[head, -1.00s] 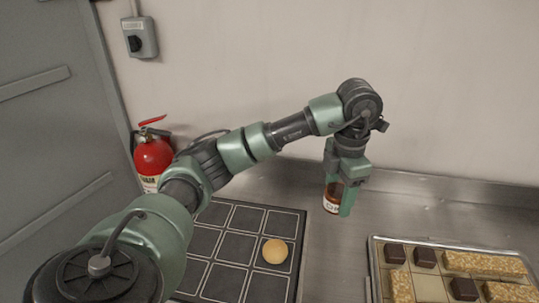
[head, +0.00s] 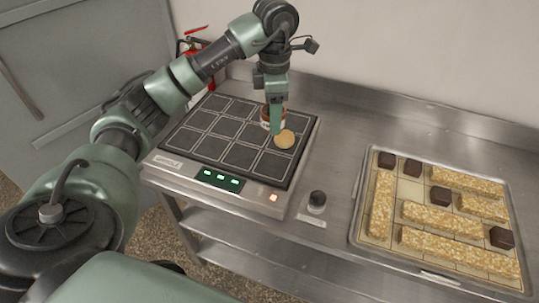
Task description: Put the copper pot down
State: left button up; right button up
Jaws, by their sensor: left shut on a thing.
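The copper pot (head: 265,118) is small and reddish-brown with a pale label, and shows in the head view near the back right of the dark gridded board (head: 207,142). My left gripper (head: 275,120) is shut on it from above, and a green finger hides part of the pot. The pot looks upright. I cannot tell whether its base touches the board. My right gripper is not in view.
A round tan disc (head: 285,139) lies on the board just in front of the pot. A black knob (head: 317,200) stands on the steel counter (head: 332,149). A tray (head: 366,237) of bars and dark cubes lies at the right. A red extinguisher (head: 192,45) is partly hidden behind my arm.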

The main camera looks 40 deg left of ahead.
pick_arm(q)
jog(key=p, duration=0.1)
send_over(273, 165)
notch_tip(273, 165, down, 5)
notch_tip(273, 165, down, 4)
jog(key=shift+s+d+f+p, duration=0.1)
jog(key=shift+s+f+p, duration=0.05)
jog(key=shift+p, duration=0.6)
jog(key=shift+f, duration=0.4)
notch_tip(273, 165, down, 4)
jog(key=shift+f+p, duration=0.2)
jog(key=shift+p, duration=0.45)
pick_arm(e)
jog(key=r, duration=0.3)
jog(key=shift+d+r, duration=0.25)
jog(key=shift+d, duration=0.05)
pick_arm(q)
jog(key=shift+f, duration=0.1)
jog(key=o, duration=1.2)
jog(key=shift+f, duration=0.15)
jog(key=shift+c, duration=0.2)
jog(key=o, duration=0.4)
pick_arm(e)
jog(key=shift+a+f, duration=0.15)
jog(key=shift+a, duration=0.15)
